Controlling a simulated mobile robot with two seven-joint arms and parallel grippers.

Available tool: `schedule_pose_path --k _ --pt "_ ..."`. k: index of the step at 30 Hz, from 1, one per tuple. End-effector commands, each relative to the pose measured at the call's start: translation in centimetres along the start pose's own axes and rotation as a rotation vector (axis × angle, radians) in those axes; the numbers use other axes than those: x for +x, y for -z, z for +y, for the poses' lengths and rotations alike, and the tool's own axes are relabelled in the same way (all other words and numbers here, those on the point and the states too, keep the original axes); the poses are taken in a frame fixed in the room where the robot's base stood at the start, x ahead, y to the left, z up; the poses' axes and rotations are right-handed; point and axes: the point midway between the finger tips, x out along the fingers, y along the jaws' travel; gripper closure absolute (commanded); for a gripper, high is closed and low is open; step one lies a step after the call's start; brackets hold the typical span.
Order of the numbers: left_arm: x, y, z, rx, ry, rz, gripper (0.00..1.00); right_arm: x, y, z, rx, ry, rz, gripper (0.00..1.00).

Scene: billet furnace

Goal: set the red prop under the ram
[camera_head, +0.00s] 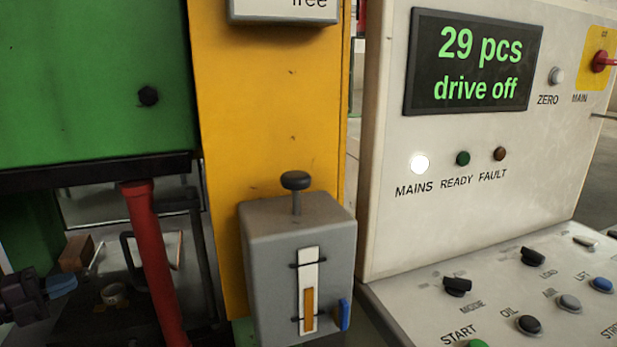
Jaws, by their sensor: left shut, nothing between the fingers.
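The red prop (152,262) stands nearly upright, leaning slightly in the picture, at the lower left. Its top meets the dark lower edge of the green ram (85,80) in the picture; I cannot tell whether they touch. Its foot is cut off by the bottom of the frame. My left gripper (58,286) is at the lower left edge, left of the prop and apart from it. It is shut and empty. My right gripper is not in view.
A yellow column (265,120) stands right of the prop, with a grey box (297,265) with a black knob on it. The control panel (390,235) fills the right; its display (475,62) reads "29 pcs drive off". A brown block (76,253) lies behind my left gripper.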

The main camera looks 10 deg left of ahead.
Motion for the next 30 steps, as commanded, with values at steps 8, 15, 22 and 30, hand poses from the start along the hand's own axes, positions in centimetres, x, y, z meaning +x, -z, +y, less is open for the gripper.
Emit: schedule_pose_path --k 8,15,22,30 --pt "2.7 -0.4 1.4 -0.188 0.071 -0.311 1.00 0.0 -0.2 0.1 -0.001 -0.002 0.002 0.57" --pt "2.2 6.7 8.5 -0.559 0.081 -0.581 1.00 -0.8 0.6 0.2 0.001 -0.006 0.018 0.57" --pt "0.6 18.9 15.1 -0.970 0.019 -0.786 1.00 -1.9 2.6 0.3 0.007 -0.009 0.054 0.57" --pt "-0.5 34.1 16.9 -1.378 -0.015 -0.879 1.00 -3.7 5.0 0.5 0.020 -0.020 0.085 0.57"
